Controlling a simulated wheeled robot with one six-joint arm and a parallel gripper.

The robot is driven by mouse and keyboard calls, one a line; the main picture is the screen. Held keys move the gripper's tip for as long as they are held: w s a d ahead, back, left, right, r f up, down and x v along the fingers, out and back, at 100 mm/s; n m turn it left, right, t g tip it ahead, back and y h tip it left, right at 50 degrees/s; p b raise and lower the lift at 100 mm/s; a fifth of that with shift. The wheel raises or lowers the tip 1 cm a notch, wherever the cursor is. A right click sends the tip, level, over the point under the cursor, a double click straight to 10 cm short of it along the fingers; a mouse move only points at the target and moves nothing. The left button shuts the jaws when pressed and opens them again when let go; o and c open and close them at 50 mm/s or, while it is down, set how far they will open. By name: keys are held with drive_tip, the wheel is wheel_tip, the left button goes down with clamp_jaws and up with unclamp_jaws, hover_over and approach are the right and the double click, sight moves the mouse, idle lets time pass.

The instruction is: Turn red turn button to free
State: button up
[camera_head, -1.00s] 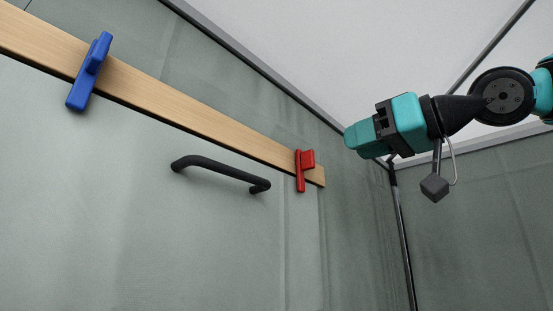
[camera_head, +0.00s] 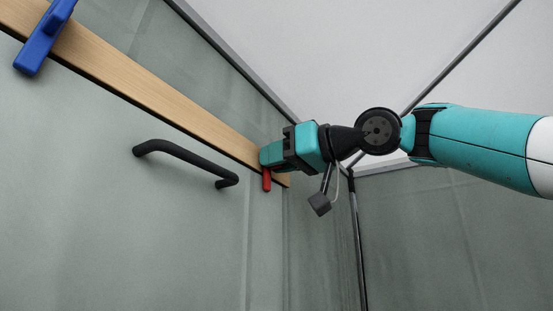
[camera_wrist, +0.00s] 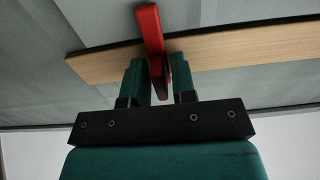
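The red turn button (camera_wrist: 151,29) sits on the wooden bar near its end in the wrist view. Its raised grip lies between the two fingers of my gripper (camera_wrist: 159,72), one on each side. The fingers are open with a narrow gap; contact with the grip is not clear. In the head view my gripper (camera_head: 266,157) covers most of the button. Only the lower end of the red turn button (camera_head: 267,180) shows there, pointing down below the bar.
The wooden bar (camera_head: 150,95) runs slantwise across the grey-green panel (camera_head: 90,200). A blue turn button (camera_head: 44,38) sits across the bar at upper left. A black handle (camera_head: 185,155) is mounted below the bar. A dark frame post (camera_head: 357,240) stands at right.

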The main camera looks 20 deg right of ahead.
clamp_jaws()
drive_tip(key=shift+n, duration=0.3)
drive_tip(key=n+b, duration=0.2)
drive_tip(key=n, duration=0.1)
drive_tip(key=shift+f+n, duration=0.1)
drive_tip(key=shift+n, duration=0.2)
drive_tip(key=n+b, duration=0.2)
drive_tip(key=n, duration=0.4)
drive_tip(key=n+b, duration=0.1)
drive_tip(key=n, duration=0.5)
drive_tip(key=shift+r, duration=0.2)
drive_tip(key=shift+n, duration=0.4)
